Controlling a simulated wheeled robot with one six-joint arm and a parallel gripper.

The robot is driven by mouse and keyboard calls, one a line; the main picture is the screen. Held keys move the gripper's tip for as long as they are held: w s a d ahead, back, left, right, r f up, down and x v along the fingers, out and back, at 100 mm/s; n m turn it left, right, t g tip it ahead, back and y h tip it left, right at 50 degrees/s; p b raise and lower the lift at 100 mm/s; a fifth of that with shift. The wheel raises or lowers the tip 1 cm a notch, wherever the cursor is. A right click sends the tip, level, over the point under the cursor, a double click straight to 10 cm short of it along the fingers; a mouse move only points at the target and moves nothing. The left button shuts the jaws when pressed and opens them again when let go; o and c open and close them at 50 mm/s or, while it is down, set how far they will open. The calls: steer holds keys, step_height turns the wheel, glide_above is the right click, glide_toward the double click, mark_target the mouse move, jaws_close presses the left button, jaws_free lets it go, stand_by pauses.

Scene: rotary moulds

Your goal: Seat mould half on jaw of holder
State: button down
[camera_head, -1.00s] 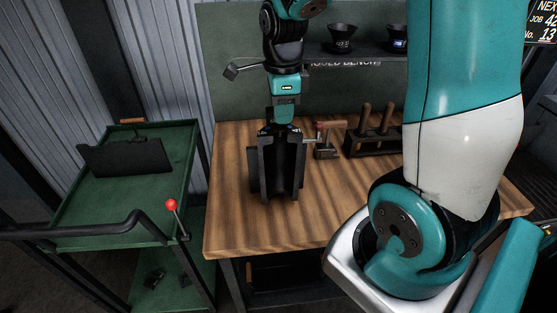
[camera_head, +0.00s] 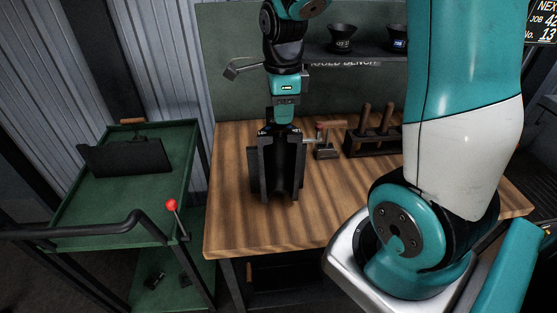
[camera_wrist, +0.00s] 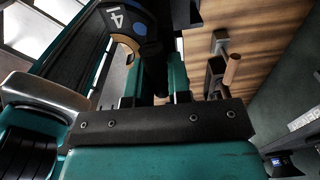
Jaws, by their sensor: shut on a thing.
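My gripper (camera_head: 281,128) points down over the wooden bench and is shut on a dark, upright mould half (camera_head: 291,165). In the wrist view, the teal fingers (camera_wrist: 156,88) close around a dark part, and a rounded piece with a "4" mark and a blue spot (camera_wrist: 128,27) shows beyond them. Dark upright walls stand at the same place in the head view. I cannot tell where the mould half ends and the holder (camera_head: 258,180) begins, or whether they touch. The holder's jaw face is hidden.
A rack with brown-handled tools (camera_head: 372,135) and a small block with a brown handle (camera_head: 327,143) stand right of the holder. The front of the bench (camera_head: 240,225) is clear. A green trolley (camera_head: 90,205) at left carries a dark plate (camera_head: 125,157).

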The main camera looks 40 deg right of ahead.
stand_by(0.3)
steer(key=shift+w+r, duration=0.15)
steer(key=shift+r, duration=0.05)
steer(key=shift+r, duration=0.15)
steer(key=shift+r+p, duration=2.3)
steer(key=shift+p, duration=0.05)
steer(key=shift+r, duration=0.1)
steer(key=shift+r+p, duration=2.8)
steer(key=shift+r, duration=0.1)
